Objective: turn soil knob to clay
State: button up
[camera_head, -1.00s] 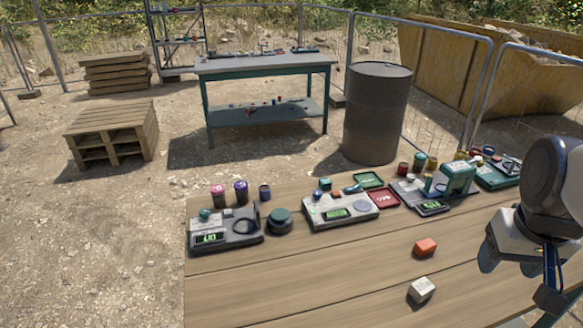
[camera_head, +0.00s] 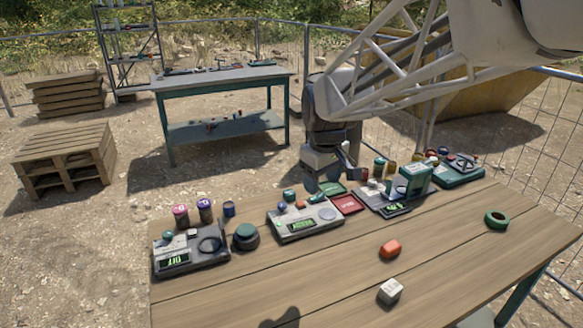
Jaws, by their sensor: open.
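A dark grey device (camera_head: 190,262) at the left has a lit display, a small teal knob (camera_head: 168,237) and a black ring. A third device (camera_head: 395,208) with a green block stands right of my gripper. The labels are too small to read, so I cannot tell which knob is the soil knob.
A round dark knob-like piece (camera_head: 245,238) sits between the left and middle devices. A red tray (camera_head: 347,205) lies beside the middle device.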

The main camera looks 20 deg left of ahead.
jog(key=a+f+n, duration=0.3)
jog(key=a, duration=1)
jog(key=n+g, duration=0.1)
jog(key=n, duration=0.6)
send_over(168, 233)
jog(key=shift+h, duration=0.3)
notch_tip(168, 233, down, 13)
jog(key=shift+f, duration=0.15)
jog(key=shift+f, duration=3.75)
